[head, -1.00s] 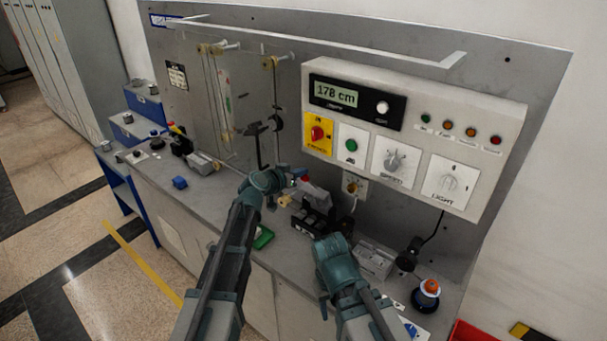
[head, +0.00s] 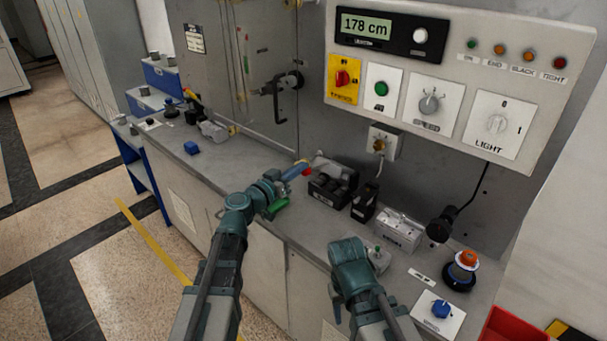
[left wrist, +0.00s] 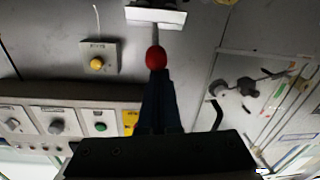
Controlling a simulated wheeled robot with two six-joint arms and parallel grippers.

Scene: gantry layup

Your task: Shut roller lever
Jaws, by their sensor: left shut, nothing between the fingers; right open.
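The roller lever has a red ball knob (left wrist: 156,57) on a short metal rod, which runs to a pale metal block (left wrist: 156,16) in the left wrist view. In the head view the red knob (head: 306,170) shows at the tip of my left gripper (head: 296,172). My left gripper's dark blue fingers (left wrist: 158,95) are shut and empty, with their tips right at the knob; whether they touch it I cannot tell. My right gripper (head: 336,300) hangs low at the bench front, away from the lever, its fingers mostly hidden by my arm.
A black device (head: 332,188) stands just right of the lever, with a small black unit (head: 364,205) and a grey box (head: 399,230) beyond. A control panel (head: 455,85) overhangs the bench.

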